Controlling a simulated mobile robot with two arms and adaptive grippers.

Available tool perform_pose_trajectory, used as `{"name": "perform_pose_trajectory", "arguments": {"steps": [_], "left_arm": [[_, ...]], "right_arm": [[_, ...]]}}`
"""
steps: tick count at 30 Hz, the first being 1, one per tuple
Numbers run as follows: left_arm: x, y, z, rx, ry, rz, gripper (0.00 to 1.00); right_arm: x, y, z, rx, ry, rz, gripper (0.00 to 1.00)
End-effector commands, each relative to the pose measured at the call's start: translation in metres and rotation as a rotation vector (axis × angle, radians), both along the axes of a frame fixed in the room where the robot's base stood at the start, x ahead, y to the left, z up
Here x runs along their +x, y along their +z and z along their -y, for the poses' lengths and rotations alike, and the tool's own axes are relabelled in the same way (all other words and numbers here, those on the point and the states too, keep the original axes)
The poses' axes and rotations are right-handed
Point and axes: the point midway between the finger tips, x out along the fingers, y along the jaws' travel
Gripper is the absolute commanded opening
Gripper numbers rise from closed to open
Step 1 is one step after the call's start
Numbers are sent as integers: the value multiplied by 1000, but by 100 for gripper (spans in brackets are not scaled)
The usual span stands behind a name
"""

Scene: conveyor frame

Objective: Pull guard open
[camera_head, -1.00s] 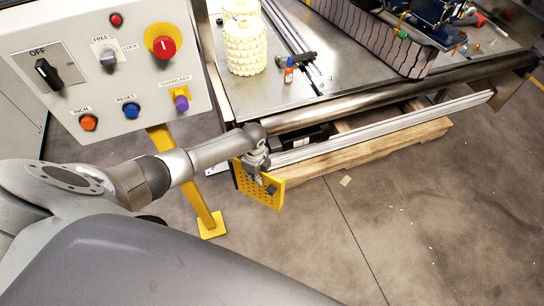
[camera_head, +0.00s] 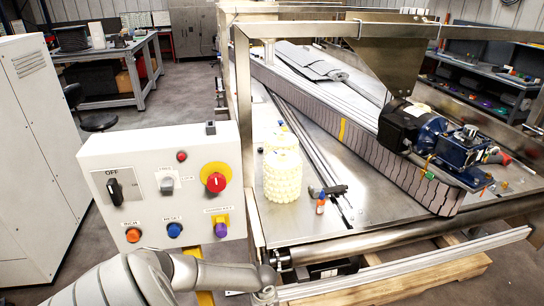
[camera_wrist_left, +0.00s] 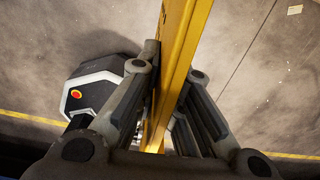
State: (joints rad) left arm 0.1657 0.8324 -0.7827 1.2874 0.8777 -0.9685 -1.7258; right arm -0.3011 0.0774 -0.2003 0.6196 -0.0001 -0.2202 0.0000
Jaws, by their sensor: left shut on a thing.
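The yellow guard (camera_wrist_left: 180,50) shows in the left wrist view as a narrow upright panel seen nearly edge-on, running between the fingers of my left gripper (camera_wrist_left: 172,78). The gripper is shut on it, with one finger on each side. In the head view my left arm reaches in at the bottom beside the conveyor frame's (camera_head: 375,240) front left corner. My right gripper is in neither view.
A control box (camera_head: 125,160) with knobs and buttons stands left of the conveyor, close above my left arm.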

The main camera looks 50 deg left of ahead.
Motion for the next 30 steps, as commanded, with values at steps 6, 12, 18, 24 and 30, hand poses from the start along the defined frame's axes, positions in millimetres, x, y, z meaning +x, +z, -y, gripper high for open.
{"name": "perform_pose_trajectory", "arguments": {"steps": [6, 12, 18, 24, 30], "left_arm": [[1, 2, -2, -2, -15, 8, 0], [1, 1, -2, -2, -14, 8, 0], [0, 1, -2, -1, -13, 7, 22], [-1, 1, -2, 0, -13, 3, 30], [-2, 1, -2, 0, -12, 2, 30]], "right_arm": [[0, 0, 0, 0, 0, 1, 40], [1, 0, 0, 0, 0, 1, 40], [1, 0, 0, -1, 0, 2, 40], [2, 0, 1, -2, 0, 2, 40], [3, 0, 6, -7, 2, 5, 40]]}}
